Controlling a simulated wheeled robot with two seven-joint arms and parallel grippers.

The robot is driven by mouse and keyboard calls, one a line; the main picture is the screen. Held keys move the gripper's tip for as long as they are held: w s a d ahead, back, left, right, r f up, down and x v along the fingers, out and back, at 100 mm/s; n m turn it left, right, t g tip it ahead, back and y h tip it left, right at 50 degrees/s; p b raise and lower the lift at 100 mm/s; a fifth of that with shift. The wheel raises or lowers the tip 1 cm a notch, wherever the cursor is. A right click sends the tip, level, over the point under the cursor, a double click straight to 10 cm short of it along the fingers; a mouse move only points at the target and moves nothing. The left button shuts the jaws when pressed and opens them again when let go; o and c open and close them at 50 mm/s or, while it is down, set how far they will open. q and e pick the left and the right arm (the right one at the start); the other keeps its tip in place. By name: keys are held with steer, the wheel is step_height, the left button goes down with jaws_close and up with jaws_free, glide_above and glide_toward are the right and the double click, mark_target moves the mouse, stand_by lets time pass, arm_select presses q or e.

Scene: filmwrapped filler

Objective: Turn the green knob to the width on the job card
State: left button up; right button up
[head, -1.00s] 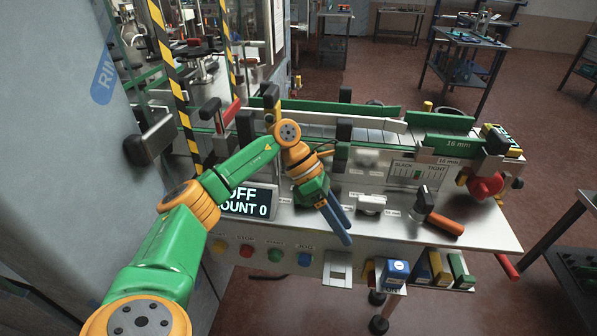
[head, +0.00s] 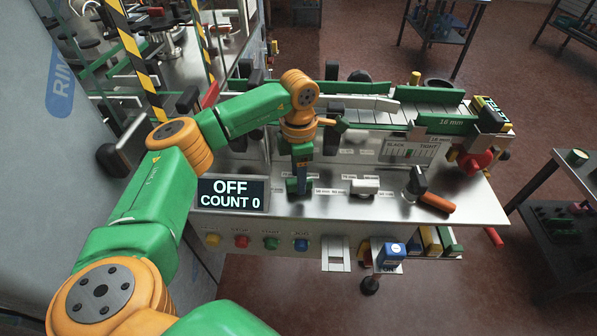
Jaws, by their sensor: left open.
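My left gripper (head: 302,188) points down over the metal control deck (head: 330,209), its blue fingers seen nearly edge-on, open. A small green part, seemingly the green knob (head: 292,186), shows at the fingertips and is partly hidden by them. I cannot tell whether the fingers touch it. Small width labels (head: 330,191) lie beside it, too small to read. I cannot make out a job card for certain. My right gripper is not in view.
A display (head: 233,194) reads OFF, COUNT 0. A white block (head: 366,186) and an orange-handled lever (head: 435,202) stand on the deck to the right. Coloured buttons (head: 271,243) line the front face. A red crank (head: 475,160) is at the right end.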

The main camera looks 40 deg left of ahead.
arm_select(q)
steer(key=shift+d, duration=0.1)
jaws_close()
steer(key=shift+m, duration=1.6)
steer(key=shift+r, duration=0.1)
jaws_free()
step_height(320, 180, up, 7)
steer(key=shift+r+b, duration=0.1)
steer(key=shift+b, duration=0.75)
